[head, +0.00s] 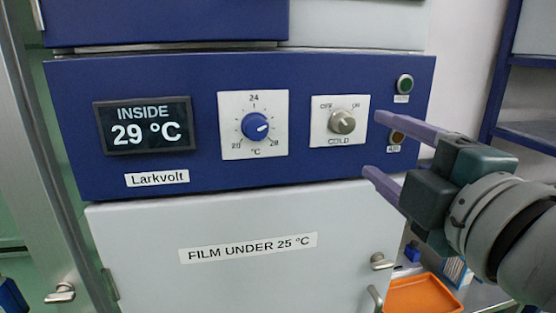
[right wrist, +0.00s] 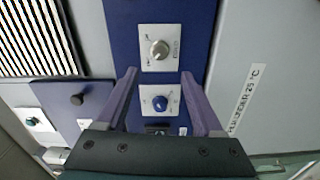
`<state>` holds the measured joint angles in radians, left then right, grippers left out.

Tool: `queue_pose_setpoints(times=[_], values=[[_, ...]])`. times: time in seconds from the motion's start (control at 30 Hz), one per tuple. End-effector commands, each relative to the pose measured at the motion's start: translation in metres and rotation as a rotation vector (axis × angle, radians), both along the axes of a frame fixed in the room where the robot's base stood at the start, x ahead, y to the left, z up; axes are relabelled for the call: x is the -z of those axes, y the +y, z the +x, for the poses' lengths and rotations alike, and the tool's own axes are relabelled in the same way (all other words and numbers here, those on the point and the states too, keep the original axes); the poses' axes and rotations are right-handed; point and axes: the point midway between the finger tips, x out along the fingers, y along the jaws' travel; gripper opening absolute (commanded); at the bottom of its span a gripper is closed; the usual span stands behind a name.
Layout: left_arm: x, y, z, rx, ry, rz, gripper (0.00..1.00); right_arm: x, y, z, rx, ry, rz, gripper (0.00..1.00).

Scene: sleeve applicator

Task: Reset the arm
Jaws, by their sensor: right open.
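My right gripper (head: 373,144) comes in from the right in the head view. Its two purple fingers are open and empty, pointing at the right part of a blue control panel (head: 75,87). The fingertips are just right of the grey COLD knob (head: 342,121). In the right wrist view the open gripper (right wrist: 158,73) faces the panel, with the grey knob (right wrist: 159,50) beyond the tips and the blue knob (right wrist: 159,103) between the fingers. In the head view the blue °C knob (head: 255,126) has its pointer to the right. My left gripper is not in view.
The display (head: 147,126) reads INSIDE 29 °C. A green button (head: 405,84) and an amber button (head: 397,136) are at the panel's right, close to my fingers. Below is a pale door (head: 240,280) labelled FILM UNDER 25 °C. An orange tray (head: 422,296) lies at lower right.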

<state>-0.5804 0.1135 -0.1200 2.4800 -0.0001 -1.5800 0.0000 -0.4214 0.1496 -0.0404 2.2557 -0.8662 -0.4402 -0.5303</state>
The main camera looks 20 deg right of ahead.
Motion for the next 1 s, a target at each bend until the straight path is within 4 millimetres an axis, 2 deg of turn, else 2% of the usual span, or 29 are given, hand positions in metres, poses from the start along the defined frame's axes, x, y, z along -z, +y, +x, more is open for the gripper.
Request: queue_pose_setpoints(times=[0.17,0.7,0.77,0.87,0.93,1.0], values=[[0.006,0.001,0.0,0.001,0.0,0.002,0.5,0.0,0.003,-0.011,0.0,0.0,-0.001,0.69],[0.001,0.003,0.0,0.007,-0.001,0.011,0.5,-0.001,0.0,-0.013,0.014,0.013,0.036,0.69],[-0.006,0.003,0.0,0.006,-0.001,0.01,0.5,0.003,-0.004,-0.017,0.047,0.048,0.121,0.69],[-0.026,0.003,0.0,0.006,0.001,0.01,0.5,0.019,-0.011,-0.032,0.148,0.167,0.379,0.69],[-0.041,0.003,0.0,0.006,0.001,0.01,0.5,0.039,-0.007,-0.053,0.241,0.293,0.603,0.69],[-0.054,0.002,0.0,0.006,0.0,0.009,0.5,0.059,0.006,-0.078,0.336,0.436,0.807,0.69]])
